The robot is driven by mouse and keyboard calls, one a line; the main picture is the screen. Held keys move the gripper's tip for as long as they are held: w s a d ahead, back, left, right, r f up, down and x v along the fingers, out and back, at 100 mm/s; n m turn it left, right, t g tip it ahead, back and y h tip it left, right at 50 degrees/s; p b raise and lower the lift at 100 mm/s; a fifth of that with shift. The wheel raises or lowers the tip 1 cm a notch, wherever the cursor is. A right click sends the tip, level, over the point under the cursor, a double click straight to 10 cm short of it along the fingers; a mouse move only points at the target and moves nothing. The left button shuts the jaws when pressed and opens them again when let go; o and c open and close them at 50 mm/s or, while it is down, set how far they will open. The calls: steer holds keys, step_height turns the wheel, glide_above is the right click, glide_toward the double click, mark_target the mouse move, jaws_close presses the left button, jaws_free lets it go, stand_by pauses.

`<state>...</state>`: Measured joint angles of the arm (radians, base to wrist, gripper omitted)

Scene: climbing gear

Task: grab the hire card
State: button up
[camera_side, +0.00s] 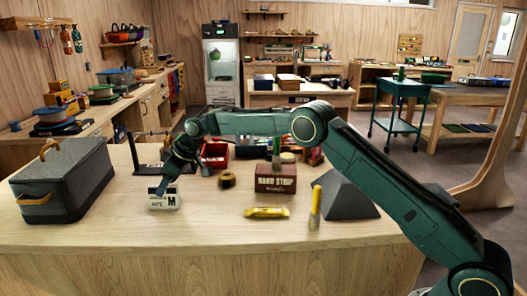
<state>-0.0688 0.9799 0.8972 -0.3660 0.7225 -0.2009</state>
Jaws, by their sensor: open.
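A small white card (170,203) with dark print and a large black M stands on the near left of the wooden bench. It looks like the hire card, but its smaller print is too small to read surely. My gripper (183,181) reaches down from above with its fingers spread. One finger overlaps the top left of the card in this view; the other hangs to the right of it. I cannot tell whether the finger touches the card. Nothing shows held between the fingers.
A grey lidded box (62,188) stands at left. Right of the card are a brown roll (227,180), a red bin (214,160), a "Hand Strip" box (275,184), a yellow item (267,212), a yellow upright tool (315,208) and a grey wedge (346,200). The bench front (215,234) is clear.

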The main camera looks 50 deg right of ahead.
steer(key=shift+x, duration=2.2)
steer(key=shift+c, duration=0.4)
steer(key=c, duration=1)
